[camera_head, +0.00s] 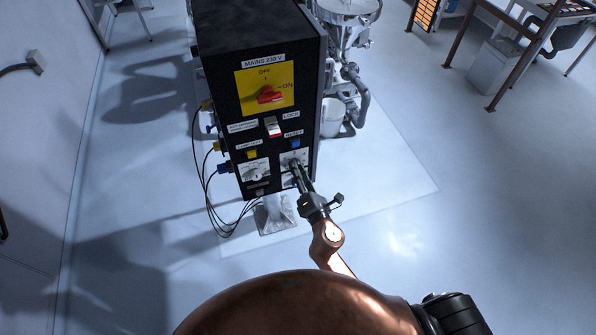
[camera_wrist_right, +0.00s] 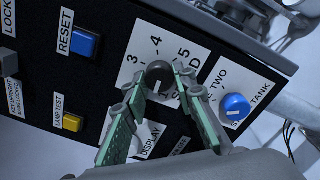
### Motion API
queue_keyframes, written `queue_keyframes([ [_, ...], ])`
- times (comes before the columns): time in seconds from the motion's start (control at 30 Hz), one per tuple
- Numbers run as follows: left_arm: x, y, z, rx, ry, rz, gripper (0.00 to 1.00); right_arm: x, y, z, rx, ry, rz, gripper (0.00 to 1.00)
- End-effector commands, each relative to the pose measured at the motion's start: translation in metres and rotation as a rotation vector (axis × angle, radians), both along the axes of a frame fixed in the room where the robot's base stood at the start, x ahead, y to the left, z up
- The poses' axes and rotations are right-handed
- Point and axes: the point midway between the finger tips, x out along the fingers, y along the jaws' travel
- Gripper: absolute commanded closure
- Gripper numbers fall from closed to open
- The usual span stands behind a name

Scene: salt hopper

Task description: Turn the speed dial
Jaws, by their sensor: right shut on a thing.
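The speed dial (camera_wrist_right: 159,74) is a dark round knob on a white plate marked 3, 4 and 5, with a partly covered word below. My right gripper (camera_wrist_right: 158,84) is shut on it, one green-grey finger on each side. In the head view the right gripper (camera_head: 297,168) reaches the lower right of the black control box (camera_head: 226,60) and covers most of the dial. The dial's pointer mark is hidden. My left gripper is not in view.
Close to the dial are the blue reset button (camera_wrist_right: 84,42), the yellow lamp test button (camera_wrist_right: 73,122) and a blue knob (camera_wrist_right: 235,107). Higher up is the red mains switch (camera_head: 269,96). Cables (camera_head: 207,190) hang at the box's left.

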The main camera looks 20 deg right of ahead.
Motion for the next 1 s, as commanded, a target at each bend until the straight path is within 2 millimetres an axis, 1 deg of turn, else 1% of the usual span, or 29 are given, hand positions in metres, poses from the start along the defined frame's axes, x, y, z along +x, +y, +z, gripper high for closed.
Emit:
queue_keyframes([
  [0.03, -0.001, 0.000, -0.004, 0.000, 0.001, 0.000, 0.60, 0.000, 0.000, -0.002, 0.045, 0.001, -0.002, 1.00],
  [0.2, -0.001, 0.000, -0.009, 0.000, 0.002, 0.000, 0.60, 0.000, 0.000, -0.002, 0.206, 0.008, -0.002, 1.00],
  [0.5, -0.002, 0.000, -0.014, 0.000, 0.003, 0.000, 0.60, 0.000, 0.000, -0.001, 0.438, 0.016, -0.002, 1.00],
  [0.7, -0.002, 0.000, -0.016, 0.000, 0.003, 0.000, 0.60, 0.000, 0.000, -0.001, 0.540, 0.019, -0.003, 1.00],
  [1.0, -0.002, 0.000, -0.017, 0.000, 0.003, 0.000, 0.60, 0.000, 0.000, 0.000, 0.606, 0.021, -0.001, 1.00],
])
